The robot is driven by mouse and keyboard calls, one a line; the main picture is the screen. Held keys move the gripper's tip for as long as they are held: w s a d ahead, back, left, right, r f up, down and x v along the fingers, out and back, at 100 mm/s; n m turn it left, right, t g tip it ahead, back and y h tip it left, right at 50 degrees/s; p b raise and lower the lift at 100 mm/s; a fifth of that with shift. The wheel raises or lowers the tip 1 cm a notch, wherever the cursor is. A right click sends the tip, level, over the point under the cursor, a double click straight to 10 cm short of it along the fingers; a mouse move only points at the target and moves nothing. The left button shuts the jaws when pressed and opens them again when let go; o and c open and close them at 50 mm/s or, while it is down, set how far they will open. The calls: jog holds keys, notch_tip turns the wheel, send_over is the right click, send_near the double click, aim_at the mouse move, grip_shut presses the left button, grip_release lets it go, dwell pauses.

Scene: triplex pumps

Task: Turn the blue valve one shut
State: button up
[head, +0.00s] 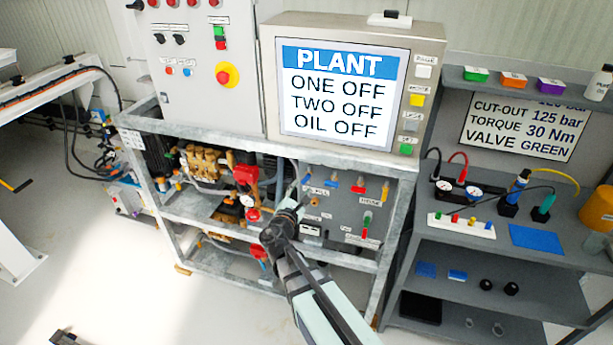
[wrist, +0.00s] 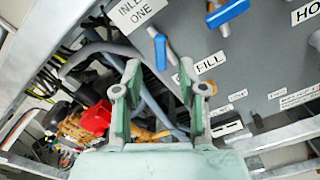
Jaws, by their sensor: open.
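The blue valve one (wrist: 160,52) shows in the wrist view as a narrow blue lever just below the "INLET ONE" label (wrist: 143,12). It also shows in the head view as the left blue handle (head: 306,180) on the grey panel. My gripper (head: 297,203) is in front of the panel, just below and left of that handle. In the wrist view the jaws of my gripper (wrist: 160,80) are apart with nothing held between them. The lever appears just beyond the fingertips, near the middle of the gap. I cannot tell the exact distance to it.
A second blue handle (wrist: 228,12) is close to the right. Red (head: 358,188) and yellow (head: 384,192) handles sit farther right. Frame rails surround the panel, and a pump (head: 205,162) with hoses is at left. The screen (head: 338,100) reads ONE OFF, TWO OFF, OIL OFF.

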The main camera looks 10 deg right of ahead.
aim_at(306, 180)
jog(key=p+x, duration=0.1)
jog(key=x, duration=0.5)
jog(key=shift+w+d, duration=0.1)
jog(key=shift+w, duration=0.1)
grip_shut()
